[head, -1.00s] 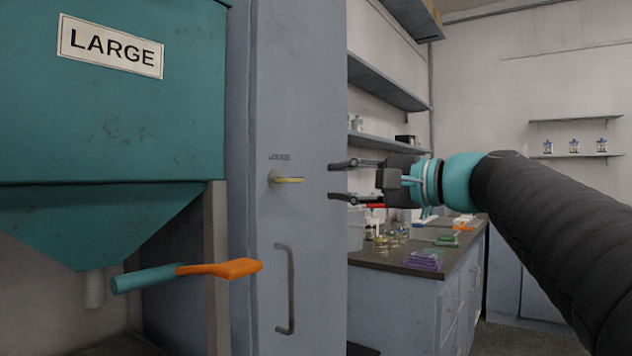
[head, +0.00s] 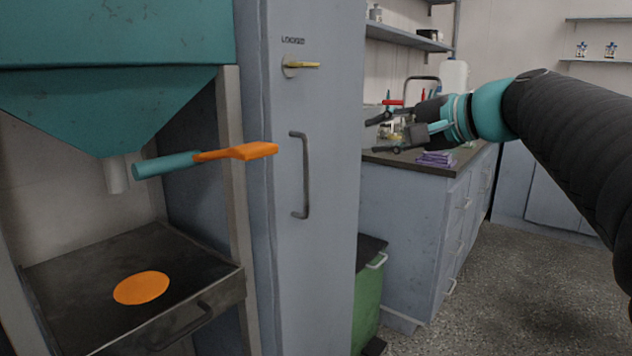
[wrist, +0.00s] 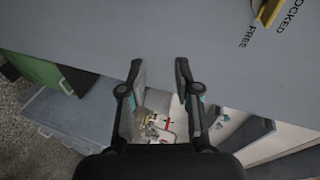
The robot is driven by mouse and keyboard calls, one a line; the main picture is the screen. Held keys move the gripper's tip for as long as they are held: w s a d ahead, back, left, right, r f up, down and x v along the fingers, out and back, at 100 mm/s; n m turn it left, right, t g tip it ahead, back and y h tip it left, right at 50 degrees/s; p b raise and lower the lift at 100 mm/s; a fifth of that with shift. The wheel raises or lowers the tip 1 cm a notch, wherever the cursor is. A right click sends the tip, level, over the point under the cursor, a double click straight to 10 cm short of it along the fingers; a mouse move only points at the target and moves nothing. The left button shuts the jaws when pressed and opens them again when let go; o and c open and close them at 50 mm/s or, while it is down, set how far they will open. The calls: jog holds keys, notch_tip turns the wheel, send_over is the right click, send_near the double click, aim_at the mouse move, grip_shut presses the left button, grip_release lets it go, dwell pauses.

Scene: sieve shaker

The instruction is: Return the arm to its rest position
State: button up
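My gripper (head: 374,136) is open and empty at the end of my dark arm, in the right half of the head view. It is apart from the tall grey cabinet (head: 335,200) to its left. In the wrist view my two fingers (wrist: 160,88) are spread with a gap between them and nothing held. The cabinet face fills the upper part of that view. The brass latch handle (head: 303,65) lies horizontal beside a small label in the head view. It also shows at the top right of the wrist view (wrist: 268,12), near the words LOCKED and FREE.
The teal hopper (head: 110,100) has an orange-tipped lever (head: 235,153). Below it a dark tray (head: 210,262) holds an orange disc (head: 141,288). A bench (head: 420,210) with small items stands behind my gripper. The floor at right is clear.

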jog(key=s+d+f+n+g+h, duration=0.1)
jog(key=s+d+f+g+h, duration=0.2)
jog(key=f, duration=0.7)
jog(key=s+f+n+g+h, duration=0.1)
jog(key=s+f+n+h, duration=0.15)
jog(key=s+f, duration=0.6)
jog(key=s+d+f+n+g+h, duration=0.1)
jog(key=s+f+n+h, duration=0.3)
jog(key=s+f, duration=0.8)
notch_tip(320, 180, down, 3)
jog(key=shift+s+r, duration=0.1)
jog(key=shift+s, duration=0.15)
jog(key=shift+n+h, duration=0.25)
